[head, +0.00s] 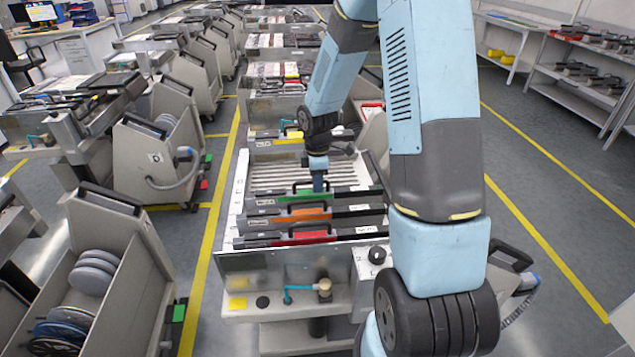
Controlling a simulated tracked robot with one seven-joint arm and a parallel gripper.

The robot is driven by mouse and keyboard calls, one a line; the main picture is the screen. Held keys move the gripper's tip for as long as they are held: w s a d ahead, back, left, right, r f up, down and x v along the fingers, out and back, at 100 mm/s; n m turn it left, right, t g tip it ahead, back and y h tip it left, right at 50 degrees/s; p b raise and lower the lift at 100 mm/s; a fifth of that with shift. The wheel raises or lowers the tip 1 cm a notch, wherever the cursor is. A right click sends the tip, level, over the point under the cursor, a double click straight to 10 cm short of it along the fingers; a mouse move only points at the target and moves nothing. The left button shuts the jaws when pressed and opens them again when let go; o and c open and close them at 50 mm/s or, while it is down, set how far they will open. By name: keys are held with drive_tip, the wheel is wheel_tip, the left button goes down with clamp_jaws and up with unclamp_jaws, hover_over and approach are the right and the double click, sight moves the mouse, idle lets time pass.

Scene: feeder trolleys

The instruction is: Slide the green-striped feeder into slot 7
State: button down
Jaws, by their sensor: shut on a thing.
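The green-striped feeder (350,192) is a long, thin grey-black bar lying across the trolley top, behind the other two feeders. My gripper (319,187) points down and is shut on its handle, near the middle of the bar. I cannot tell whether the feeder is seated or slightly raised. The slotted bed of the trolley (275,176) shows bare parallel rails behind it. Slot numbers are too small to read, so I cannot pick out slot 7. My arm hides the right end of the bed.
An orange-striped feeder (312,215) and a red-striped feeder (305,237) lie close in front. The trolley's front panel (250,270) has a knob and a teal lever. More trolleys stand behind and left, including one with reels (95,265). Shelves (580,85) stand right, beyond clear floor.

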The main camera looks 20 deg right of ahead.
drive_tip(key=shift+w+a, duration=0.2)
drive_tip(key=shift+a, duration=0.7)
drive_tip(key=c, duration=1)
unclamp_jaws()
wheel_tip(320, 180, up, 13)
drive_tip(key=s+d+r+m+t, duration=0.1)
drive_tip(key=s+r+m+t, duration=0.2)
drive_tip(key=s+r+m, duration=0.8)
drive_tip(key=s+r+m+t, duration=0.1)
drive_tip(key=s+r, duration=0.1)
drive_tip(key=s, duration=0.3)
drive_tip(key=s+d+r+m, duration=0.1)
drive_tip(key=s+r+m, duration=0.1)
drive_tip(key=s, duration=0.3)
drive_tip(key=s+r+m+t, duration=0.1)
drive_tip(key=s+r, duration=0.3)
drive_tip(key=s, duration=0.2)
drive_tip(key=shift+s+d+m+t, duration=0.1)
drive_tip(key=shift+d+m+t, duration=0.1)
drive_tip(key=shift+m+t, duration=0.15)
